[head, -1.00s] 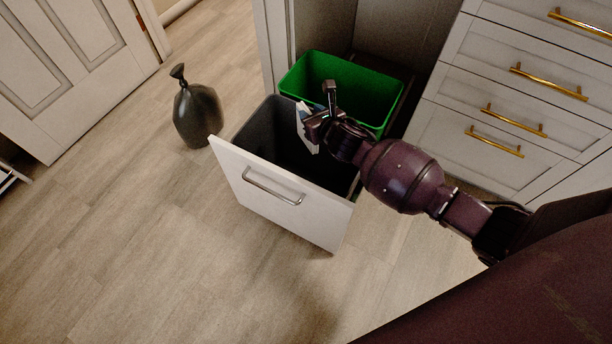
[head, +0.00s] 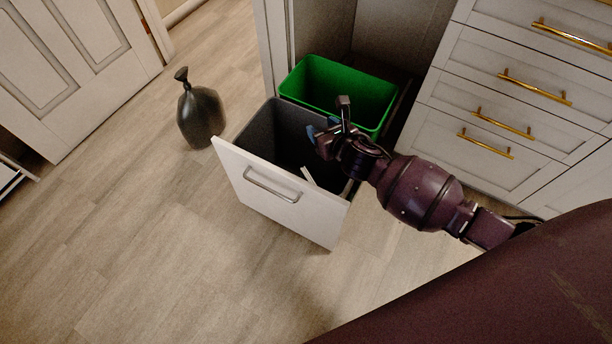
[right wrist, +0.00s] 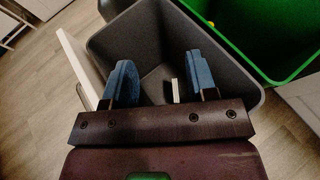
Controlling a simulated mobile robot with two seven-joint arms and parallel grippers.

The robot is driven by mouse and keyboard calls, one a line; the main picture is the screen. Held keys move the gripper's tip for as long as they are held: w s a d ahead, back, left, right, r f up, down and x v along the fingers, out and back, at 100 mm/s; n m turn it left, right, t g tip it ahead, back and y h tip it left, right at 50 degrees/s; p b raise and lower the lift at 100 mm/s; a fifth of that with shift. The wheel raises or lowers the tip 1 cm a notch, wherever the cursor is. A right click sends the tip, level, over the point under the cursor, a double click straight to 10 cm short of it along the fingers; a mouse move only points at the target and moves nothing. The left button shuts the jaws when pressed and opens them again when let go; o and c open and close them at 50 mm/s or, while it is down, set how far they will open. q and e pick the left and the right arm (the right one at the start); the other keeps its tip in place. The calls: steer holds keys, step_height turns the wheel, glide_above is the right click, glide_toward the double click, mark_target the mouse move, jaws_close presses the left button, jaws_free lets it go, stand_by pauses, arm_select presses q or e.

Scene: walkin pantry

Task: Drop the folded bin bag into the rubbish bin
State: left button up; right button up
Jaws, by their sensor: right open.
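The rubbish bin is a dark grey bin (head: 262,128) in a pulled-out drawer unit with a white front; its inner wall also shows in the right wrist view (right wrist: 140,40). The folded bin bag, a narrow white piece (head: 308,175), is inside the grey bin, low behind the drawer front. In the right wrist view the bag (right wrist: 175,91) shows edge-on between and beyond the fingers. My right gripper (head: 325,133) is over the bin's opening. Its two blue-padded fingers (right wrist: 162,80) are apart with nothing held between them. My left gripper is not in view.
A green bin (head: 350,88) stands directly behind the grey one. The white drawer front (head: 270,200) has a metal handle. White drawers with brass handles (head: 535,88) are at right.

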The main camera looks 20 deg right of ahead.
steer(key=v, duration=0.3)
steer(key=shift+s+p, duration=0.15)
steer(key=shift+p, duration=0.25)
